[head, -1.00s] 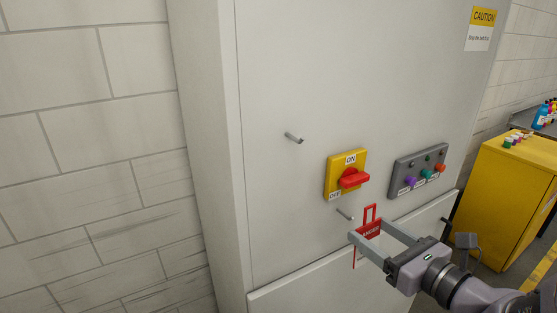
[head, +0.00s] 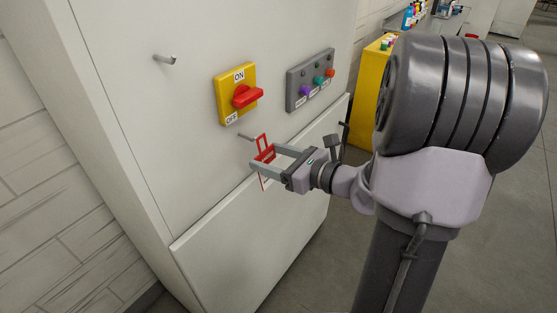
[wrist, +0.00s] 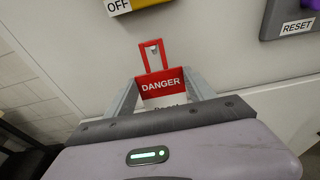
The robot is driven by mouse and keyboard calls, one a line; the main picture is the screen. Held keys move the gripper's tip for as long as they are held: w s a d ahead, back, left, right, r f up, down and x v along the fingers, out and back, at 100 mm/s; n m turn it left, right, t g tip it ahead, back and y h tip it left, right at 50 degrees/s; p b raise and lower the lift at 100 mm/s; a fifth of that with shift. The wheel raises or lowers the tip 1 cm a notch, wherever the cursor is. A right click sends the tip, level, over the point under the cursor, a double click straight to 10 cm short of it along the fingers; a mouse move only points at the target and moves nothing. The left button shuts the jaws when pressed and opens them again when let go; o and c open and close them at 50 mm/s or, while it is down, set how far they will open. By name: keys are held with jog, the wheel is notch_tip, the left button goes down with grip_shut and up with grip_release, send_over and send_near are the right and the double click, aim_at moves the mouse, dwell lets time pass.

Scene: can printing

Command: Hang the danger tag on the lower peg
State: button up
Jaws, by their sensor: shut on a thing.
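The danger tag (head: 264,154) is red with a white lower part and an open red loop on top. My gripper (head: 265,156) is shut on the tag's body, which hangs upright between the fingers. The lower peg (head: 246,136) sticks out of the grey cabinet below the switch, just left of the loop in the head view. In the wrist view the tag (wrist: 150,88) faces me, and the peg (wrist: 153,47) shows inside the loop's opening. I cannot tell whether the peg passes through the loop or is still behind it.
An upper peg (head: 166,59) sits higher on the cabinet (head: 200,190). A yellow switch plate (head: 222,93) with a red handle (head: 248,96) is right above the lower peg. A grey button box (head: 311,79) is to its right. A yellow cabinet (head: 363,100) stands beyond.

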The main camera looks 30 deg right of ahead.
jog(key=shift+r+x, duration=0.15)
jog(key=shift+x, duration=0.8)
jog(key=shift+r+x, duration=0.1)
jog(key=shift+x, duration=0.8)
jog(key=shift+w+a+f+b, duration=0.25)
jog(key=shift+w+f+b, duration=0.2)
jog(key=shift+w, duration=0.2)
jog(key=o, duration=1.4)
